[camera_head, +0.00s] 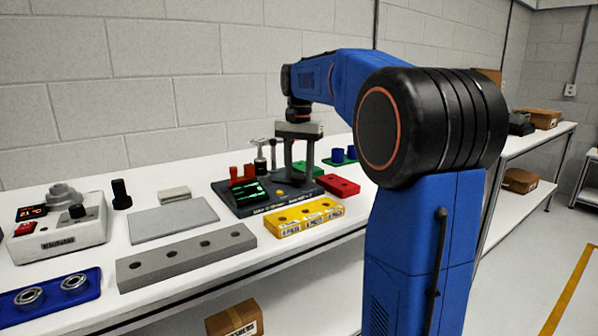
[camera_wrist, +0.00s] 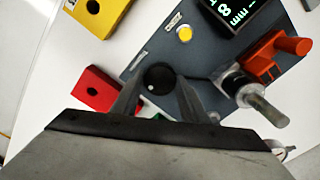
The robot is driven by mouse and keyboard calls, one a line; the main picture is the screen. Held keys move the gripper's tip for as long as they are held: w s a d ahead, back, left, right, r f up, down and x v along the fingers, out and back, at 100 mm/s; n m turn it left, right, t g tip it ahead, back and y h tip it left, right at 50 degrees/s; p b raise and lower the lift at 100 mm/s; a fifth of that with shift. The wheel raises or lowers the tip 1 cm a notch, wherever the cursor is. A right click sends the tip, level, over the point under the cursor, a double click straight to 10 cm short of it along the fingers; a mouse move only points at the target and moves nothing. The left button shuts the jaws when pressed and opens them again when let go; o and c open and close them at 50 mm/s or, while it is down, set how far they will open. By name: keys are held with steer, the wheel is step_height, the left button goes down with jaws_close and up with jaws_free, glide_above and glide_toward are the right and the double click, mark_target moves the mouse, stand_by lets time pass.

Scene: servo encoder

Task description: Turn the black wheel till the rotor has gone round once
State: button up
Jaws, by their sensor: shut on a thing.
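The black wheel (camera_wrist: 159,77) sits on the dark grey encoder base (camera_wrist: 150,48) in the wrist view, with a small pale dot on its face. My gripper (camera_wrist: 158,84) is shut on the wheel, one finger on each side. In the head view my gripper (camera_head: 298,172) points down over the right part of the base (camera_head: 238,204), and the wheel is mostly hidden there. A metal shaft piece (camera_wrist: 240,86), possibly the rotor, stands beside the wheel, next to an orange-red part (camera_wrist: 275,56). A lit green display (camera_wrist: 238,12) is partly cut off; its reading is unclear.
A yellow holed block (camera_head: 304,216) lies in front of the base, and a red block (camera_head: 338,185) lies to its right. A grey holed bar (camera_head: 186,257), a grey plate (camera_head: 174,220) and a control box (camera_head: 62,226) stand to the left.

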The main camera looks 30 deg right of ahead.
mark_target(299, 176)
stand_by(0.3)
steer(key=o, duration=1.1)
steer(key=shift+c, duration=0.2)
steer(key=shift+r, duration=0.15)
step_height(299, 176, up, 17)
